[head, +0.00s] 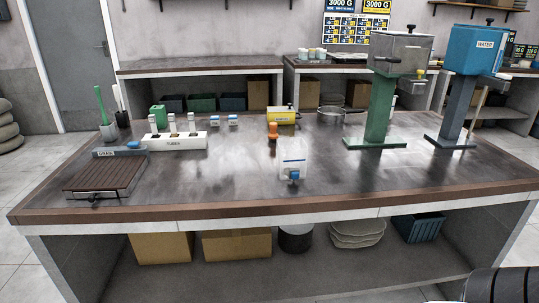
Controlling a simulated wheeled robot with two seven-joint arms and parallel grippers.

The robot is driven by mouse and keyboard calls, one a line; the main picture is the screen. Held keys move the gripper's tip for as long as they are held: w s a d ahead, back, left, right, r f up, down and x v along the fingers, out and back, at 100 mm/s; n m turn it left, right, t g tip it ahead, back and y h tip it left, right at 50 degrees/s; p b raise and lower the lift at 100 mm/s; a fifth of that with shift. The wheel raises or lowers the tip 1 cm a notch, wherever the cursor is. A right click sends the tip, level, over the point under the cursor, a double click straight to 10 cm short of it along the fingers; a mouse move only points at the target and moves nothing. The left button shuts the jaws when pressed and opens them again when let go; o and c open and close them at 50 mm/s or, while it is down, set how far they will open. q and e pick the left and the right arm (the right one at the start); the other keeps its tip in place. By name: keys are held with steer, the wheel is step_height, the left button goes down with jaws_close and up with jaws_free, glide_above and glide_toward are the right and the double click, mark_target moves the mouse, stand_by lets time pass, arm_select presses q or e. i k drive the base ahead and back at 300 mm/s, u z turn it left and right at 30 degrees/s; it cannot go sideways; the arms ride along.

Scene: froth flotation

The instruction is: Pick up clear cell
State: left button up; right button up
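The clear cell (292,160) stands upright on the table, just right of the middle and near the front edge. It is a see-through box with a blue line near its top and a blue fitting low on its front. Nothing is touching it from above.
On the dark tabletop (230,180), a grate tray (104,172) and a white tube rack (173,141) stand left. An orange item (272,132) and yellow box (283,117) are behind the cell. A green stand (380,105) and blue water stand (461,90) rise right. Bare tabletop surrounds the cell.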

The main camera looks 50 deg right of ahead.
mark_target(292, 153)
steer(key=z, duration=0.6)
steer(key=i, duration=0.7)
steer(key=z, duration=0.75)
